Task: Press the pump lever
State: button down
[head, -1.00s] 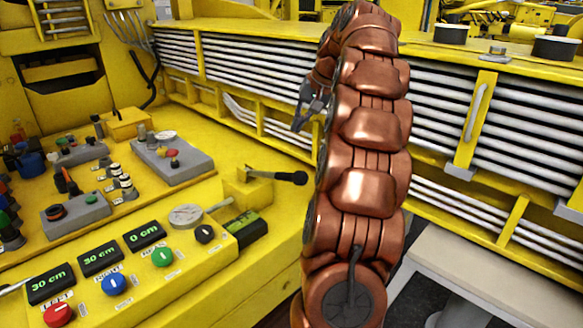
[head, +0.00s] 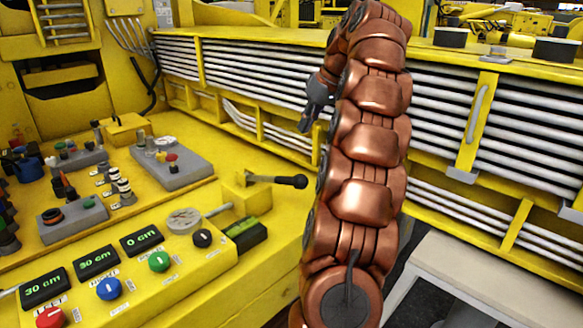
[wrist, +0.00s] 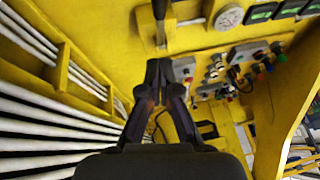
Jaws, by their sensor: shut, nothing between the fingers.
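The pump lever (head: 278,180) is a black rod with a round black knob, sticking out to the right from a yellow block on the console. It lies about level. In the wrist view the lever (wrist: 160,22) shows at the top centre, beyond the fingertips. My gripper (head: 305,124) is partly behind my arm in the head view, above and to the right of the knob, and apart from it. In the wrist view my gripper (wrist: 158,66) has its fingertips together with nothing between them.
The console carries a gauge (head: 185,220), green displays (head: 97,262), coloured knobs (head: 109,289) and a grey control box (head: 172,163). A yellow frame with white pipes (head: 270,75) runs behind my arm. A light bench (head: 470,265) stands at the lower right.

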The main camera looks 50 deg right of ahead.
jog(key=shift+s+a+f+p+x, duration=0.15)
jog(key=shift+s+p+x, duration=0.3)
jog(key=shift+x, duration=1.7)
jog(key=shift+s+a+f+p+x, duration=0.1)
jog(key=shift+s+f+p+x, duration=0.25)
jog(key=shift+x, duration=1.75)
jog(key=shift+s+a+f+p+x, duration=0.1)
jog(key=shift+s+p+x, duration=0.45)
jog(key=shift+x, duration=1.6)
jog(key=shift+f, duration=0.1)
